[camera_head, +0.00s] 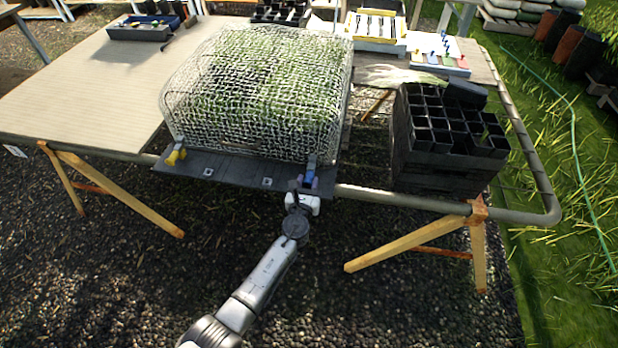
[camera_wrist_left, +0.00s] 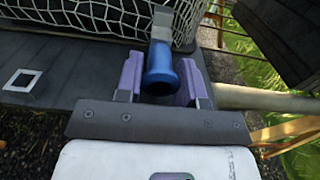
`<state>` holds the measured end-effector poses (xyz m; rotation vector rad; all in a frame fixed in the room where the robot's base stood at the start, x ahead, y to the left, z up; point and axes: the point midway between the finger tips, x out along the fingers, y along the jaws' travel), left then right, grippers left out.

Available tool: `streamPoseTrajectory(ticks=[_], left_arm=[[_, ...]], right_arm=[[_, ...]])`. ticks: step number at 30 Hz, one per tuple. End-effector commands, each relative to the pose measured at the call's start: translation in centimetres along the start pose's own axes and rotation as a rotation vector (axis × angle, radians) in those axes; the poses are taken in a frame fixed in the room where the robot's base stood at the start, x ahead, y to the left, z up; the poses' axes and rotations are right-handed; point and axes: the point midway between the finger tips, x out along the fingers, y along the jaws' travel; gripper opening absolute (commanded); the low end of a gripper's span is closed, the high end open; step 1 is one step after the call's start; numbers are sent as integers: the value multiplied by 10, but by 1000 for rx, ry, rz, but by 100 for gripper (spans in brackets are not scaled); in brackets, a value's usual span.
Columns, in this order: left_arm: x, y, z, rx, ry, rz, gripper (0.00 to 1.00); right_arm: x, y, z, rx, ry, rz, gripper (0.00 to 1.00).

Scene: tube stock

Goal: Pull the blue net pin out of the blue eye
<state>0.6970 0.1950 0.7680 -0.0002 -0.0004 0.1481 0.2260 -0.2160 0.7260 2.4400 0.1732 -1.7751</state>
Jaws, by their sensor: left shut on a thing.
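The blue net pin (camera_head: 309,178) is at the front right corner of the white net cover (camera_head: 255,95). In the left wrist view the blue net pin (camera_wrist_left: 160,72) points its round end at the camera. A grey upright piece (camera_wrist_left: 162,22), which also shows in the head view (camera_head: 311,161), stands right behind the pin. I cannot tell where the eye is or how deep the pin sits. My left gripper (camera_head: 303,187) is shut on the pin, with a purple finger on each side in the wrist view (camera_wrist_left: 161,80). My right gripper is out of view.
A yellow pin (camera_head: 175,156) is at the net's front left corner. A stack of black pot trays (camera_head: 440,150) stands to the right. The table's metal rail (camera_head: 385,199) runs close on the gripper's right. The space in front of the table is free above gravel.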

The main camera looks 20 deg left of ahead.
Motion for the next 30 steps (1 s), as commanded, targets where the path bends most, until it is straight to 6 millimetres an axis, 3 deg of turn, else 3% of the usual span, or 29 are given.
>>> streamPoseTrajectory(ticks=[30], left_arm=[[-48, 0, 0, 1, 1, 0, 18]], right_arm=[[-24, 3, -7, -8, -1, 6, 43]])
